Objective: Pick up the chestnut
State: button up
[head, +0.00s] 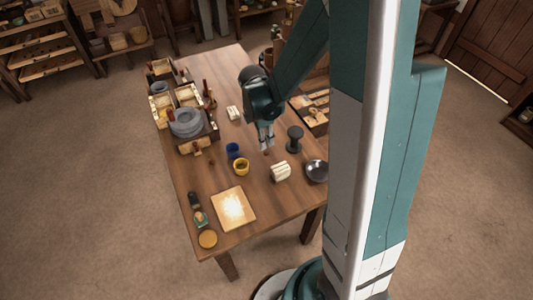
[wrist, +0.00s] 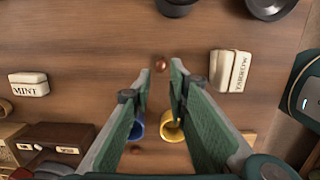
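The chestnut (wrist: 160,63) is a small reddish-brown ball on the wooden table. In the wrist view it lies just beyond my fingertips, in line with the gap between them. My gripper (wrist: 160,74) is open, with nothing between its fingers. In the head view my gripper (head: 267,145) points down over the middle of the table, and the chestnut (head: 267,152) shows as a small reddish spot at its tips. I cannot tell the exact height of the tips above the table.
A blue cup (wrist: 137,130) and a yellow cup (wrist: 172,132) stand near the fingers. A MINT block (wrist: 28,84) is at left and YARROW blocks (wrist: 230,71) at right. A dark bowl (head: 317,171) and dark pedestal (head: 295,138) stand nearby. A grey quern (head: 186,122) sits farther left.

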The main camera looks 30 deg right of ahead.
jog(key=shift+f, duration=0.75)
jog(key=shift+d+f, duration=0.1)
jog(key=shift+f, duration=0.05)
jog(key=shift+s+d+f+b, duration=0.15)
jog(key=shift+f+b, duration=0.3)
jog(key=shift+f, duration=0.8)
jog(key=shift+w+d+f+b, duration=0.1)
jog(key=shift+f+b, duration=0.35)
jog(key=shift+f, duration=0.8)
jog(key=c, duration=0.3)
jog(key=shift+r, duration=0.15)
notch_tip(320, 180, up, 10)
jog(key=p, duration=0.2)
